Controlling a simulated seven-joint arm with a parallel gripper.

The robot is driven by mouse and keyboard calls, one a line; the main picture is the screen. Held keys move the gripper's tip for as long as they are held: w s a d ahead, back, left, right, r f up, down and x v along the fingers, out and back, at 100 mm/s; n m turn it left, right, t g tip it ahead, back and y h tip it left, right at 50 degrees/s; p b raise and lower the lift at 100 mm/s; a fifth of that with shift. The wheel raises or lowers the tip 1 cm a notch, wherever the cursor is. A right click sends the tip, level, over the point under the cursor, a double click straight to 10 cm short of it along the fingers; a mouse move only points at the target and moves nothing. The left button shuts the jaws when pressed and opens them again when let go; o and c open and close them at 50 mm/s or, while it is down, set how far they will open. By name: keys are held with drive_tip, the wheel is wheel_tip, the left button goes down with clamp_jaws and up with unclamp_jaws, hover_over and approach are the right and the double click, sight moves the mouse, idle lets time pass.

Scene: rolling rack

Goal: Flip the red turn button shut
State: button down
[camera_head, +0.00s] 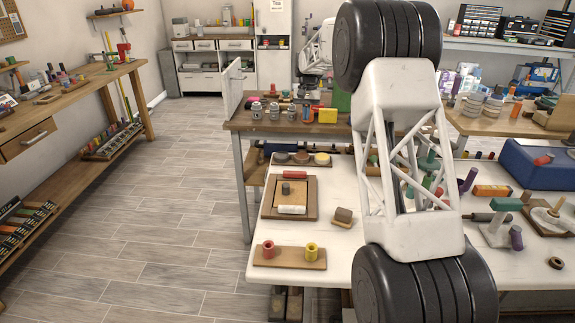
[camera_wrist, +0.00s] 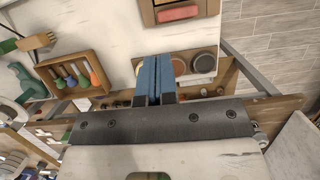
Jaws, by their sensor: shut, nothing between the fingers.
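The red turn button (camera_head: 295,174) is a short red bar on the far edge of a small square wooden board (camera_head: 267,211). It lies lengthwise along that edge. A dark knob (camera_head: 286,189) stands in the board's middle, and a cream bar (camera_head: 292,209) lies along its near edge. In the wrist view the red button (camera_wrist: 178,13) shows at the top, with the rest of the board cut off. My gripper (camera_wrist: 158,62) has its blue fingers together and empty, apart from the button, overlapping the disc strip in the picture. My arm hides the gripper in the head view.
A wooden strip with several round discs (camera_head: 302,158) lies beyond the board. A strip with red and yellow rings (camera_head: 289,258) lies nearer. The white tabletop (camera_head: 335,190) is bare around the block.

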sight(295, 175)
drive_tip(key=w+a+f, duration=0.3)
drive_tip(key=w+f, duration=0.2)
drive_tip(key=f, duration=0.2)
drive_tip(key=w+a+f+g, duration=0.1)
drive_tip(key=w+a+f, duration=0.3)
drive_tip(key=f, duration=0.3)
drive_tip(key=shift+w+f, duration=0.15)
drive_tip(key=shift+w, duration=0.25)
drive_tip(key=shift+s+f, duration=0.1)
drive_tip(key=shift+f, duration=0.05)
drive_tip(key=x, duration=0.9)
drive_tip(key=shift+s, duration=0.15)
drive_tip(key=s, duration=0.2)
drive_tip(key=shift+s+d+f, duration=0.1)
drive_tip(key=shift+s+f, duration=0.15)
drive_tip(key=shift+s, duration=0.85)
